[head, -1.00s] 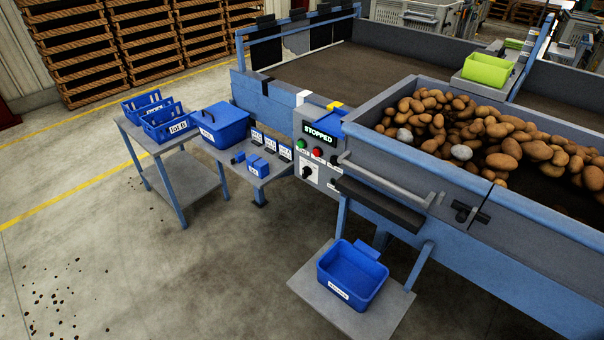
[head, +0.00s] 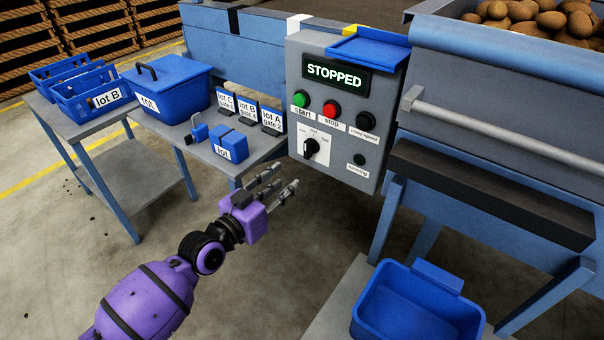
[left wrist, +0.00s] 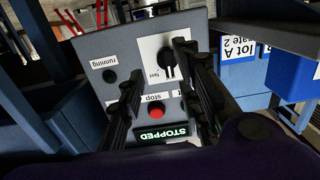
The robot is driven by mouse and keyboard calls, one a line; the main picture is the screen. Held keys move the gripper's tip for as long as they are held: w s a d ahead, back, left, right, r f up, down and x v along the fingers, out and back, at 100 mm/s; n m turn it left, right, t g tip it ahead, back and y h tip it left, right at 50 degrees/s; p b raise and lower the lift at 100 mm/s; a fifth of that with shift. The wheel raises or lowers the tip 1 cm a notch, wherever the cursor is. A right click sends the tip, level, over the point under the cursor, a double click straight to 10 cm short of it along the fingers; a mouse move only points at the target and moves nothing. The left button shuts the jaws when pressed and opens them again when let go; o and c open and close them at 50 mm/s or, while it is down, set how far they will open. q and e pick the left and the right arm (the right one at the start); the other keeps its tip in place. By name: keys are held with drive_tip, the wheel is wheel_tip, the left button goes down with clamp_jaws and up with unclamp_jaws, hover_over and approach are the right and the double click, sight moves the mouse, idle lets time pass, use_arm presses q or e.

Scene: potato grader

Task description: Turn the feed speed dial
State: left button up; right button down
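The dial (head: 311,147) is a black knob on a white plate, low on the left of the grey control panel (head: 357,178). Small labels sit around the plate, and "fast" reads in the left wrist view. My left gripper (head: 284,179) is open and empty, in front of the panel and below left of the dial in the head view. In the left wrist view, upside down, the dial (left wrist: 167,66) shows near the tip of the right-hand finger. I cannot tell whether they touch; they look apart in the head view. My right gripper is out of view.
The panel has a lit STOPPED display (head: 336,75), a green start button (head: 302,108), and a red stop button (head: 331,110). A side table holds a lidded blue box (head: 172,82) and lot cards. A blue bin (head: 420,310) stands lower right, below a dark ledge (head: 480,195).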

sight(305, 152)
use_arm(q)
drive_tip(key=shift+h, duration=0.3)
drive_tip(key=x, duration=0.3)
drive_tip(key=r+b+x, duration=0.1)
drive_tip(key=x, duration=0.2)
drive_tip(key=w+a+r+b+x, duration=0.1)
drive_tip(key=x, duration=0.3)
drive_tip(key=shift+c, duration=0.4)
clamp_jaws()
